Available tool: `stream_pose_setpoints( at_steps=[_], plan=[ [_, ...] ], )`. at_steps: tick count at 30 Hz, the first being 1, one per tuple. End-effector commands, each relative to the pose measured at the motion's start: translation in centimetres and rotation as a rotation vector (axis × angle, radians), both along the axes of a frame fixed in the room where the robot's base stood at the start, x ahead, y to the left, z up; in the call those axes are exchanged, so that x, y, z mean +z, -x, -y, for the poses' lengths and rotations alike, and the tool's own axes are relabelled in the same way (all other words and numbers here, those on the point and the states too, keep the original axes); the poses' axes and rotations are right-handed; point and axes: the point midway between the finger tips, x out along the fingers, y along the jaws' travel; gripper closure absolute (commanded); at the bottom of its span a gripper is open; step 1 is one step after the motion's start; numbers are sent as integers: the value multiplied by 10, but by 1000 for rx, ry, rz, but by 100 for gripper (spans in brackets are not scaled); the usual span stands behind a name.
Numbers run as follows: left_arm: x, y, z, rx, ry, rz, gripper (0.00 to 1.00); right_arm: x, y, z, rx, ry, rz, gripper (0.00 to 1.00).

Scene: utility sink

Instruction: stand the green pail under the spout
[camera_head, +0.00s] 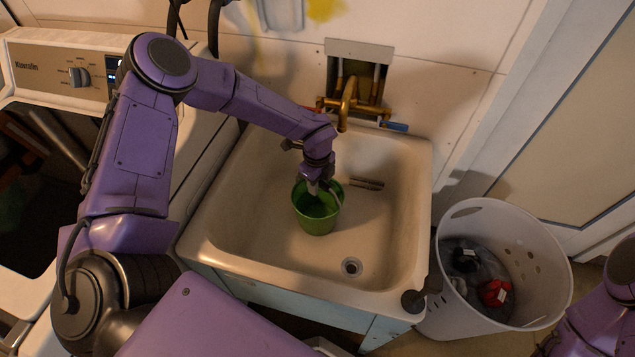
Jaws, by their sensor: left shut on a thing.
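The green pail (316,221) is upright inside the utility sink (255,215), left of and nearer than the spout. The brass spout (347,110) juts from the wall above the sink's back edge. My left gripper (318,188) is shut on the pail at its top, partly hiding its opening. I cannot tell whether the pail's base touches the sink floor. Part of my right arm (600,315) shows at the lower right; its gripper is not clearly visible.
A white laundry basket (545,255) with clothes stands right of the sink. A washing machine (60,65) stands on the left. The drain (351,267) is at the sink's front.

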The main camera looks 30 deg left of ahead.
Motion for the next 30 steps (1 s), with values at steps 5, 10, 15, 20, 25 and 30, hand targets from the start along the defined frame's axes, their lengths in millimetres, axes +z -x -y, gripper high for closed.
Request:
stream_pose_setpoints(
  at_steps=[5,10,15,20,25,30],
  plan=[
    [-1,0,0,0,0,-1,48,-1,0,0,0,0,0,57],
    [-1,0,0,0,0,-1,48,-1,0,0,0,0,0,57],
    [12,-1,0,1,0,2,48,1,0,0,0,0,0,57],
    [51,-1,0,2,2,5,48,-5,0,0,0,0,0,57],
    [93,-1,0,1,2,4,48,-10,0,0,0,0,0,57],
    [118,0,0,1,1,1,48,-12,0,0,0,0,0,57]
  ],
)
